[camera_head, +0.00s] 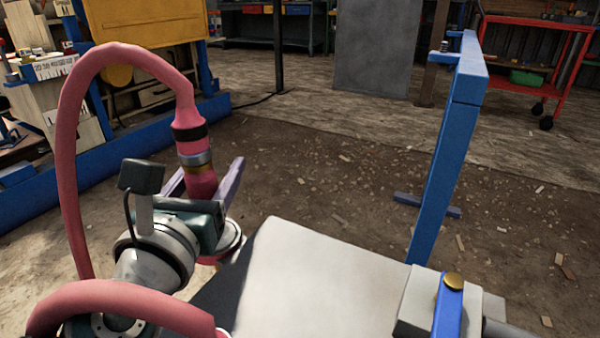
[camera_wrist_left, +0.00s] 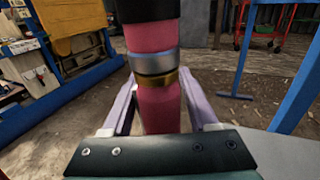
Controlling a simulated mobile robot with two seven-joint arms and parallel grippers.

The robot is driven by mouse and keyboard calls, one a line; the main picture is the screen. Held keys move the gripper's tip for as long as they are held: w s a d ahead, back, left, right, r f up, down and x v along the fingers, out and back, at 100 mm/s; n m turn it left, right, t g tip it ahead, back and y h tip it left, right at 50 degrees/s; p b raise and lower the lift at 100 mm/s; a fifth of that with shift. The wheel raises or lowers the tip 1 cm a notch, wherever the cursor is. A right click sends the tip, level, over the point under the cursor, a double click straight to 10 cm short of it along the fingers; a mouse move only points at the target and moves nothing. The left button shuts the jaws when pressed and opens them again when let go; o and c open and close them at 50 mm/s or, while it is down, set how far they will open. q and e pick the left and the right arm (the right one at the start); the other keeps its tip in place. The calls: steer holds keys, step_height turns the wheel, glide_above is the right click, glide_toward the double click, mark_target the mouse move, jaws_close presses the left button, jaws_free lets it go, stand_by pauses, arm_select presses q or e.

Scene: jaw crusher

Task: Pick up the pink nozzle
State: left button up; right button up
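The pink nozzle (camera_head: 201,183) hangs upright at the end of a thick pink hose (camera_head: 70,150), with a black band and grey and brass-coloured rings. My left gripper (camera_head: 212,172) has its two pale purple fingers spread, one on each side of the nozzle's lower part. A narrow gap shows between the nozzle and the right-hand finger. The gripper's dark body hides the nozzle's lower end. My right gripper is not in view.
A blue post (camera_head: 440,170) stands to the right, with a foot on the dirt floor. A pale flat surface (camera_head: 320,285) lies right of my left gripper. A red cart (camera_head: 540,60) stands far right. The littered floor between is open.

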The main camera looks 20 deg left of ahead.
arm_select(q)
jaws_close()
stand_by(1.1)
